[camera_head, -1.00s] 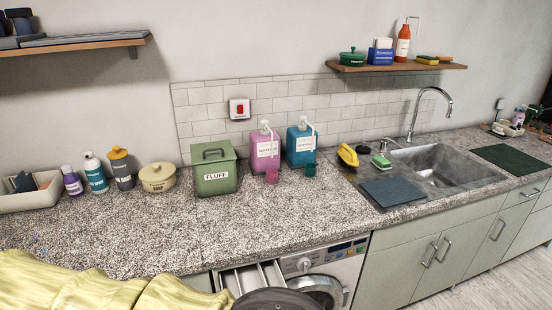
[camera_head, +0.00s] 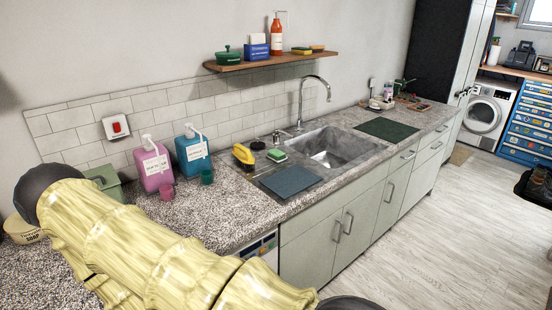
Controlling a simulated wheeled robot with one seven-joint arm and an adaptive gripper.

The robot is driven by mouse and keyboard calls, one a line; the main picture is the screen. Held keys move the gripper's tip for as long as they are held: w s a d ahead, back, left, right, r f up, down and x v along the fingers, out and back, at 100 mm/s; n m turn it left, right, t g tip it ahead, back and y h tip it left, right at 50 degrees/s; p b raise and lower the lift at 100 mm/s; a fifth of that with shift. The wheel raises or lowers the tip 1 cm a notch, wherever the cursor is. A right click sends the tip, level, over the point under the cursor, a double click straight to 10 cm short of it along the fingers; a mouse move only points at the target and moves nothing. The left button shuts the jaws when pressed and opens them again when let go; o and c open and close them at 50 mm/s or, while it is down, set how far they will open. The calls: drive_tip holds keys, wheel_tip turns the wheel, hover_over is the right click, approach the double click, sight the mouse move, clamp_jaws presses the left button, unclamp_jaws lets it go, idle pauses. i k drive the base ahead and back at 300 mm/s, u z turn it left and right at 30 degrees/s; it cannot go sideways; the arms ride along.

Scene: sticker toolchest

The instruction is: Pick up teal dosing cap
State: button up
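The teal dosing cap (camera_head: 207,177) is a small cup on the speckled counter, just in front of the blue-teal pump bottle (camera_head: 192,152). A pink cap (camera_head: 167,191) stands left of it, by the pink pump bottle (camera_head: 154,168). My arm, in a yellow sleeve, crosses the lower left of the view and covers part of the counter. My gripper's fingers do not show, so I cannot see its state.
A yellow brush (camera_head: 243,154), a green sponge (camera_head: 277,155) and a dark mat (camera_head: 289,181) lie beside the sink (camera_head: 335,150). A green FLUFF bin (camera_head: 104,180) is partly hidden behind my arm. Open floor (camera_head: 430,210) lies right of the cabinets.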

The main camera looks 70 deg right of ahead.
sight(207, 178)
drive_tip(key=z, duration=1.55)
